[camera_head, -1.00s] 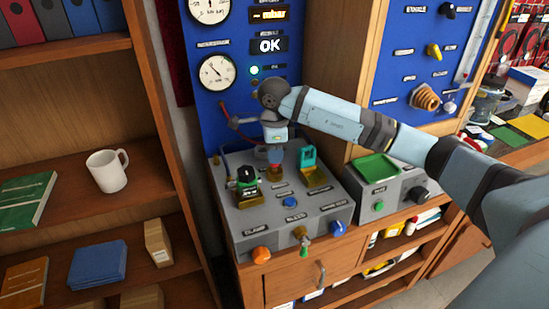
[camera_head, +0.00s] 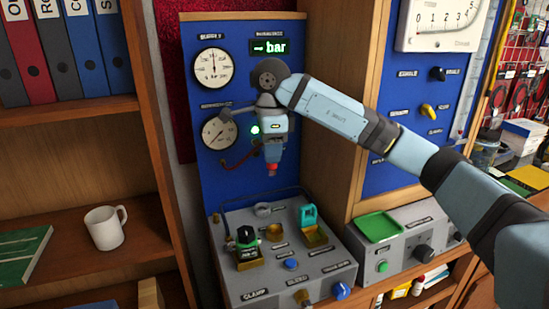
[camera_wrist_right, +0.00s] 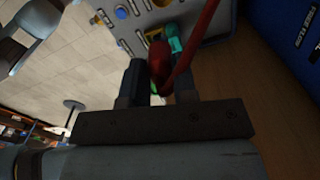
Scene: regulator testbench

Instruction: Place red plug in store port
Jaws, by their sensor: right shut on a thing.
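My right gripper (camera_head: 272,152) points down in the head view and is shut on the red plug (camera_head: 272,168). The plug hangs well above the grey testbench (camera_head: 235,276), touching nothing below. In the right wrist view the red plug (camera_wrist_right: 158,62) sits between the two dark fingers, with a red hose beside it. On the bench top are a dark green-and-black fitting (camera_head: 246,240) on a brass base, a bare middle seat (camera_head: 274,232), a teal clamp (camera_head: 308,216) on a brass block, and a grey ring (camera_head: 263,210). The port labels are too small to read. My left gripper is out of view.
Behind the bench stands a blue panel (camera_head: 222,182) with two gauges and a display. A grey box with a green tray (camera_head: 379,227) is at the right. A wooden shelf with a white mug (camera_head: 104,228) is at the left. Open air surrounds the held plug.

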